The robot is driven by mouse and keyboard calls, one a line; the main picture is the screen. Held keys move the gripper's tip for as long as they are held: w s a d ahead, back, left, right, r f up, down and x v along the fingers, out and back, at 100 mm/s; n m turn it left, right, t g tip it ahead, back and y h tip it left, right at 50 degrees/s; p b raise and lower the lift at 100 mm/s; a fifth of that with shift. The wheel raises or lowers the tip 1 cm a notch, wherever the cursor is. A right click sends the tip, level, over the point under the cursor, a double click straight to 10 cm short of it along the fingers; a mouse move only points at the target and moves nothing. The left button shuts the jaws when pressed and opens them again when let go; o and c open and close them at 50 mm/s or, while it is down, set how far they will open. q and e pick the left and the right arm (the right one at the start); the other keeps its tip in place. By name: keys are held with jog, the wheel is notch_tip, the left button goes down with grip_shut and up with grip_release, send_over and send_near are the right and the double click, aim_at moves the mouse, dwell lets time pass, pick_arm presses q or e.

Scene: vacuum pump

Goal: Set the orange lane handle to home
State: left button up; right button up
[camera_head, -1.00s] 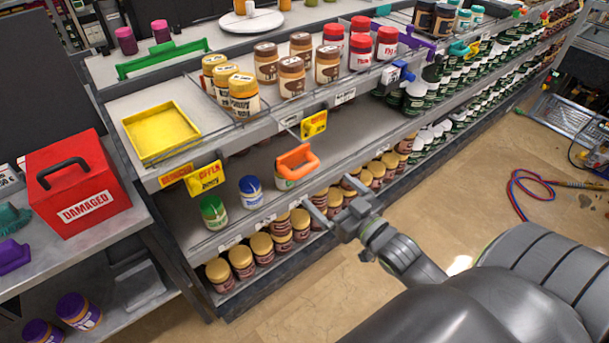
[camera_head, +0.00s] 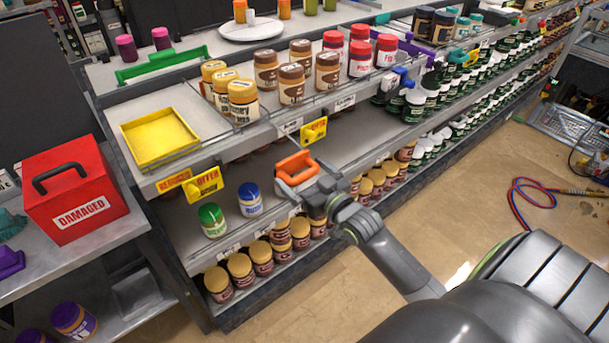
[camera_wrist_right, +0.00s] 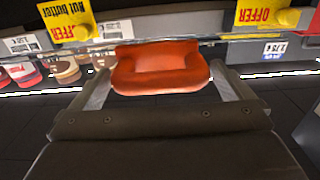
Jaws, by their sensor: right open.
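My right gripper (camera_head: 303,181) is at the handle, coming from the front right. In the wrist view its two fingers (camera_wrist_right: 161,86) are spread wide, one on each side of the handle, with visible gaps. The gripper partly covers the handle's lower right in the head view. My left gripper is not in view.
Green-lidded (camera_head: 213,220) and blue-lidded (camera_head: 250,200) jars stand left of the handle. Tan-lidded jars (camera_head: 262,256) line the shelf below. A yellow tag (camera_head: 314,130) hangs just above. A red box (camera_head: 74,188) sits on the left table.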

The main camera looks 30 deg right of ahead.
jog(key=c, duration=1.1)
jog(key=w+b, duration=0.1)
jog(key=w, duration=0.3)
jog(key=w+b, duration=0.2)
jog(key=w, duration=0.2)
jog(key=w+a+b, duration=0.1)
jog(key=w, duration=0.3)
jog(key=shift+w+f+b, duration=0.15)
jog(key=shift+w+b, duration=0.15)
jog(key=shift+w, duration=0.4)
jog(key=shift+o, duration=0.2)
jog(key=shift+r, duration=0.25)
jog(key=o, duration=1)
jog(key=shift+o, duration=0.3)
jog(key=shift+w+f, duration=0.1)
jog(key=shift+w, duration=0.15)
jog(key=s, duration=1.1)
jog(key=s+d, duration=0.1)
jog(key=s, duration=0.5)
jog(key=shift+s+d, duration=0.1)
jog(key=shift+s, duration=0.05)
jog(key=shift+f, duration=0.1)
